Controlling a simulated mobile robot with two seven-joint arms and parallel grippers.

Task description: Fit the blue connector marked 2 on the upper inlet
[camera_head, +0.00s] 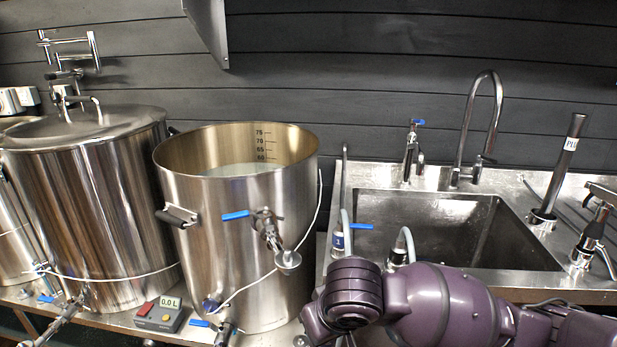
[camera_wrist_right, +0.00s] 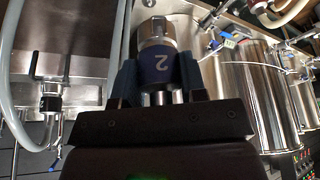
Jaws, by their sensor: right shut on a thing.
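The connector marked 2 (camera_wrist_right: 160,66) has a dark blue collar and a steel end; it sits between the fingers of my right gripper (camera_wrist_right: 160,85) in the right wrist view. That gripper is shut on it. In the head view my purple right wrist hides the gripper's fingers. The upper inlet (camera_head: 288,261) is a steel fitting at the end of a blue-handled valve, high on the front of the open steel pot (camera_head: 190,245). My right wrist is to the right of and lower than this inlet, apart from it. My left gripper is not in view.
Connector 1 (camera_head: 338,240), blue and marked 1, stands with its hose by the sink's left edge. A lower valve (camera_head: 222,330) is near the pot's base. A meter (camera_head: 159,314) sits left of it. The lidded kettle (camera_head: 95,215) is farther left, the sink (camera_head: 450,230) right.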

